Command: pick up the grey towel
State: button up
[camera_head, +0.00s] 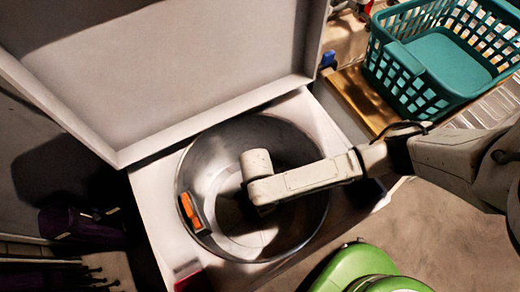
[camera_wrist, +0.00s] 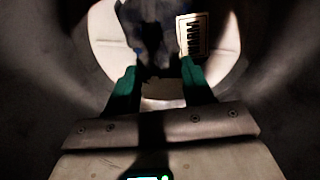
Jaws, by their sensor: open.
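My gripper (camera_wrist: 158,68) is inside the round metal drum (camera_head: 205,157) of an open top-loading machine. Its two green fingers are apart, with nothing visibly held between them. A dark grey, cloth-like lump, seemingly the grey towel (camera_wrist: 152,28), lies just beyond the fingertips in the wrist view. Its lower edge reaches close to the gap between the fingers; I cannot tell whether they touch. In the head view my arm covers part of the drum, and the gripper and towel cannot be made out there.
The raised white lid (camera_head: 165,70) stands behind the drum. An orange item (camera_head: 190,211) sits at the drum's left rim. A teal basket (camera_head: 405,85) stands at the upper right. Green rounded objects (camera_head: 360,268) are in front. A pale label (camera_wrist: 193,35) shows beside the towel.

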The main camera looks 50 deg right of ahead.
notch_tip(320, 180, down, 4)
jog(key=shift+s+d+f, duration=0.1)
jog(key=shift+s+d, duration=0.05)
grip_shut()
dwell(0.5)
dwell(0.3)
